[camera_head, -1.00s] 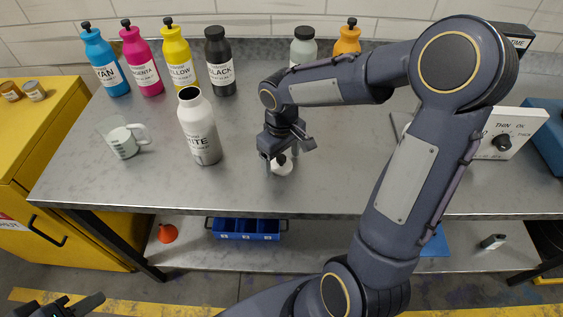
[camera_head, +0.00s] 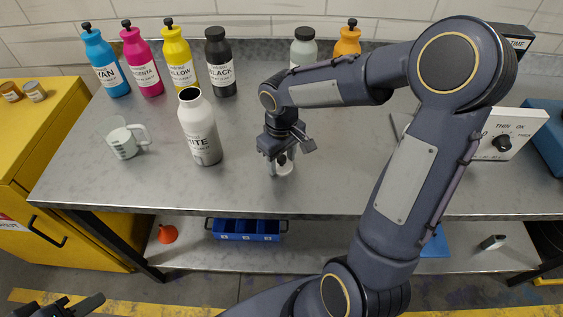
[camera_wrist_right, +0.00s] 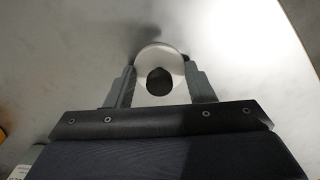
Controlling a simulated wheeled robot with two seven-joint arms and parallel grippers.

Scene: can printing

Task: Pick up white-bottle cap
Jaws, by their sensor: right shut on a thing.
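The white bottle's cap (camera_head: 285,170) is a white disc with a black knob, at the bench top right of the bottle. In the right wrist view the cap (camera_wrist_right: 160,57) sits between the two fingers. My right gripper (camera_head: 282,162) points down and is shut on the cap; it also shows in the right wrist view (camera_wrist_right: 160,82). I cannot tell whether the cap still touches the bench. The white bottle (camera_head: 200,128) stands upright with its mouth uncovered. My left gripper (camera_head: 73,305) shows partly at the lower left corner, with its fingers apart and empty.
Cyan (camera_head: 106,65), magenta (camera_head: 141,63), yellow (camera_head: 177,58) and black (camera_head: 219,64) bottles stand along the back. A measuring cup (camera_head: 123,143) stands left of the white bottle. The bench front (camera_head: 240,200) is clear.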

